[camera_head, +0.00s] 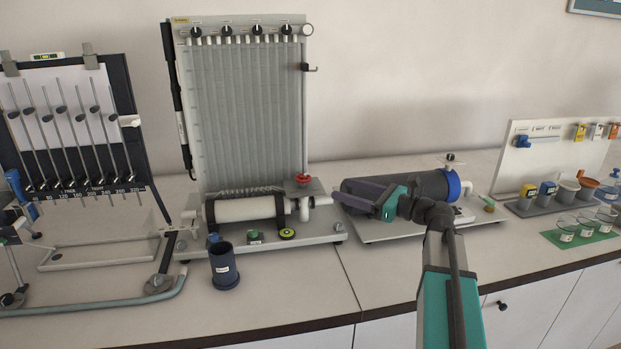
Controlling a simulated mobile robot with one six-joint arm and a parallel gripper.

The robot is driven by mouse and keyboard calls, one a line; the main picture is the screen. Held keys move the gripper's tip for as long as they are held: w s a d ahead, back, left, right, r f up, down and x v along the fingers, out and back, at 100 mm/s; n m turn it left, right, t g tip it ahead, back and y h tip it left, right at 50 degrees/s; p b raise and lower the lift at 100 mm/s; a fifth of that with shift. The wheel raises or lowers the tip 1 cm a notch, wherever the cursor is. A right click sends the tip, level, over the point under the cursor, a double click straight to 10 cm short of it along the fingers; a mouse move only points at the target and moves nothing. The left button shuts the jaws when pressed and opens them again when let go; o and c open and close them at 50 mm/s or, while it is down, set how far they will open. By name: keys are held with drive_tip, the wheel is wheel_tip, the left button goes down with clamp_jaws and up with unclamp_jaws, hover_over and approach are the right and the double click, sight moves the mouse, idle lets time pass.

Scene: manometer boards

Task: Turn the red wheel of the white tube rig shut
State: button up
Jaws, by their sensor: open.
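The white tube rig (326,235) stands on the bench, with a tall panel of vertical grey tubes (250,105) and a white horizontal cylinder (245,209) at its foot. The red wheel (303,179) sits on top of a white pipe at the panel's lower right corner. My gripper (343,200) reaches in from the right, with its dark fingers pointing left toward the rig. It is open and appears empty. Its fingertips are to the right of and a little below the red wheel, apart from it in the picture. The gap in depth is hard to judge.
A dark cup (224,268) stands in front of the rig. A black board with slanted rods (75,125) is at left. A dark cylinder with a blue end ring (420,186) lies on a base behind my gripper. A white tool board (550,160) stands at right.

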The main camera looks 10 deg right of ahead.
sight(310, 179)
drive_tip(key=shift+w, duration=0.1)
drive_tip(key=shift+p+x, duration=1.8)
drive_tip(key=shift+x, duration=5.05)
drive_tip(key=shift+d, duration=0.1)
drive_tip(key=c, duration=1.1)
